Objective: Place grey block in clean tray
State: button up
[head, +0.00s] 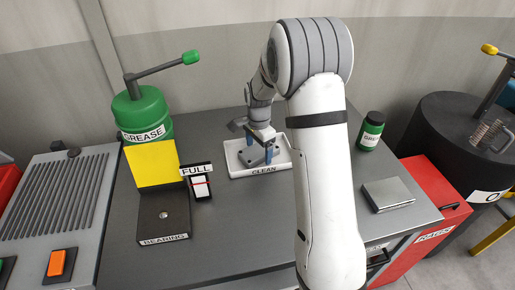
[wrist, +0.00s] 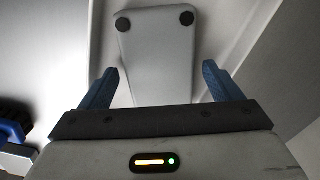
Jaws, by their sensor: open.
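The white tray labelled CLEAN (head: 284,166) lies on the dark grey bench. A grey block (head: 251,158) lies in it, below my gripper and partly hidden by it. In the wrist view the block (wrist: 157,55) is a flat, rounded grey piece with two dark round spots at its far end. My gripper (head: 261,157) is over the tray, pointing down. Its blue fingers (wrist: 158,85) are open, one on each side of the block's near end, with gaps showing on both sides.
A green grease pump (head: 145,108), a yellow panel (head: 152,165) and a FULL switch (head: 200,186) stand left. A red RAGS box (head: 436,200) adjoins the bench.

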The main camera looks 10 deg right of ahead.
aim_at(259, 150)
notch_tip(259, 150, up, 12)
jog(key=f, duration=0.1)
jog(key=s+r+n+t, duration=0.1)
jog(key=s+r+n, duration=0.55)
jog(key=s, duration=0.65)
jog(key=s+f+n+t, duration=0.1)
jog(key=s+n, duration=0.6)
jog(key=s, duration=0.8)
jog(key=shift+s+a+f+t+b, duration=0.2)
jog(key=shift+s+t+b, duration=0.1)
jog(key=shift+t+b, duration=0.2)
jog(key=shift+c, duration=0.5)
